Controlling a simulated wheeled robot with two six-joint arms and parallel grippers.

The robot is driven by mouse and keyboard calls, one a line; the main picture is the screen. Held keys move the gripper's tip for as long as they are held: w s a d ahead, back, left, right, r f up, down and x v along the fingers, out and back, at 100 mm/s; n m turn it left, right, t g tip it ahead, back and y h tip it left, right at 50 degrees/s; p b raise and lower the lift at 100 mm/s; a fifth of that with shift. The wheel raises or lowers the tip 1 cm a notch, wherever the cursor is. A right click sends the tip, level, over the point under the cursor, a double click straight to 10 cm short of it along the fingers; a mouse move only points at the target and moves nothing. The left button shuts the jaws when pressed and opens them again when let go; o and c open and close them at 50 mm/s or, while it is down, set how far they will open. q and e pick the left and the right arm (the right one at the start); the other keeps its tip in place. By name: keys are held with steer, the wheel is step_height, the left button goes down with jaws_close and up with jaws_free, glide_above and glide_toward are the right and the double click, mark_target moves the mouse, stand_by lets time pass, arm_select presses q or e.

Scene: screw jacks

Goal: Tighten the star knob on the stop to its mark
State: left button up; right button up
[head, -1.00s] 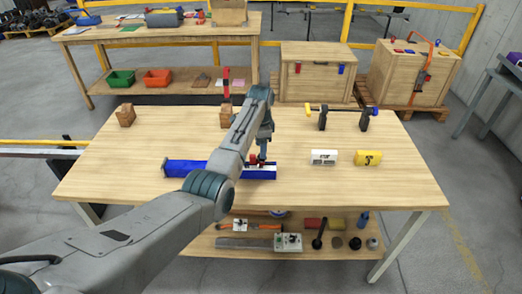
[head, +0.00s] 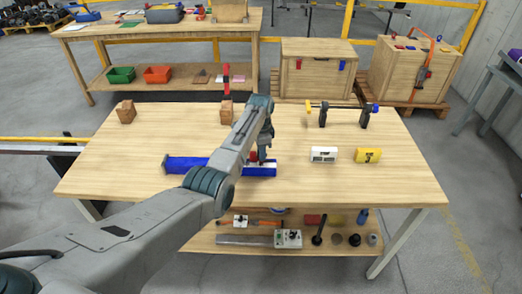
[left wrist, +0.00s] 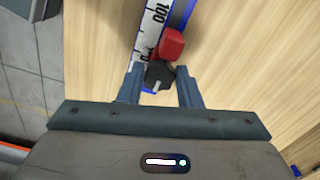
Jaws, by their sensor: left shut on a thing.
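The blue rail (head: 188,164) lies on the wooden table, and my left arm crosses in front of part of it. The red stop (left wrist: 172,44) sits on the rail beside a white printed scale (left wrist: 150,22) in the left wrist view. The dark star knob (left wrist: 158,74) is at the stop's near side, with a small white line on its face. My left gripper (left wrist: 160,86) is shut on the knob, one finger on each side. In the head view my left gripper (head: 263,157) points down at the rail, hiding most of the stop. I cannot make out a tightening mark.
A white block (head: 323,155) and a yellow block (head: 368,156) stand right of the rail. A clamp-like bar on black supports (head: 341,112) is behind them. Wooden blocks (head: 126,112) stand at the back left. The table's front right is clear.

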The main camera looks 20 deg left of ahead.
arm_select(q)
steer(key=shift+r, duration=0.1)
steer(key=shift+m+p, duration=0.5)
steer(key=shift+m, duration=0.6)
steer(key=m+p, duration=0.1)
steer(key=m, duration=0.2)
steer(key=shift+w, duration=0.15)
steer(key=shift+m, duration=0.4)
steer(key=o, duration=1)
steer(key=shift+c, duration=0.2)
